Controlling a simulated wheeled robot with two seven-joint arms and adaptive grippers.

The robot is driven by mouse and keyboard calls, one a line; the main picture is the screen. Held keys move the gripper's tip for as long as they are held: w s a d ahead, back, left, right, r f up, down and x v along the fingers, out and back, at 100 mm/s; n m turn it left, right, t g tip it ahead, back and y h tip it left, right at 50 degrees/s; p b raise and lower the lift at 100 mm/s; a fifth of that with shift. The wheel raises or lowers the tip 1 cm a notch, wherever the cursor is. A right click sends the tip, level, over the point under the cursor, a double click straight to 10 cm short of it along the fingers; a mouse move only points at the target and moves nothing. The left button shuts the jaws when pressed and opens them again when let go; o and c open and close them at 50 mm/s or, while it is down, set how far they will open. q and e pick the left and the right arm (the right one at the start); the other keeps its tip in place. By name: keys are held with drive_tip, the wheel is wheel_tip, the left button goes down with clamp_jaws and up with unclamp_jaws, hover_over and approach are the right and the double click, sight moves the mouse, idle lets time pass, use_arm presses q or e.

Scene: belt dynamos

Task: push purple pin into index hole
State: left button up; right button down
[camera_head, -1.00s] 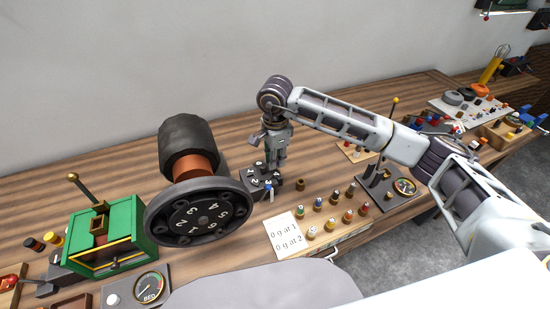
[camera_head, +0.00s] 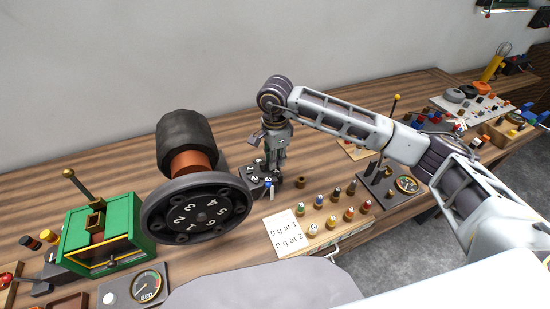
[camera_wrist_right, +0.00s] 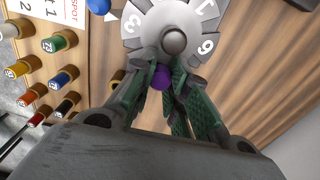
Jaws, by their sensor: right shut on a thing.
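My right gripper (camera_head: 272,166) hangs down over the small dark numbered index dial (camera_head: 254,177) on the bench. In the right wrist view the gripper (camera_wrist_right: 166,74) is shut on the purple pin (camera_wrist_right: 161,79). Only the pin's rounded purple end shows between the green finger pads. The dial (camera_wrist_right: 196,14) is pale grey with white numbers and a round central knob. The fingertips are at its near edge. The index hole is hidden by the fingers, so I cannot tell whether the pin touches it. My left gripper is not in view.
A large numbered wheel (camera_head: 166,209) on a dark roller stands left of the dial. A green box (camera_head: 78,219) is farther left. Several numbered pegs stand in a wooden rack (camera_head: 318,239) to the right, beside a white card (camera_head: 282,235). Bare bench lies behind the dial.

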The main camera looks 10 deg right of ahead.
drive_tip(key=shift+f+b, duration=0.3)
drive_tip(key=c, duration=1.3)
unclamp_jaws()
drive_tip(key=shift+r, duration=0.15)
wheel_tip(320, 180, up, 12)
drive_tip(key=shift+f, duration=0.15)
idle(0.6)
wheel_tip(320, 180, up, 9)
drive_tip(key=p, duration=0.9)
drive_tip(key=shift+r+p, duration=0.6)
drive_tip(key=shift+p, duration=0.05)
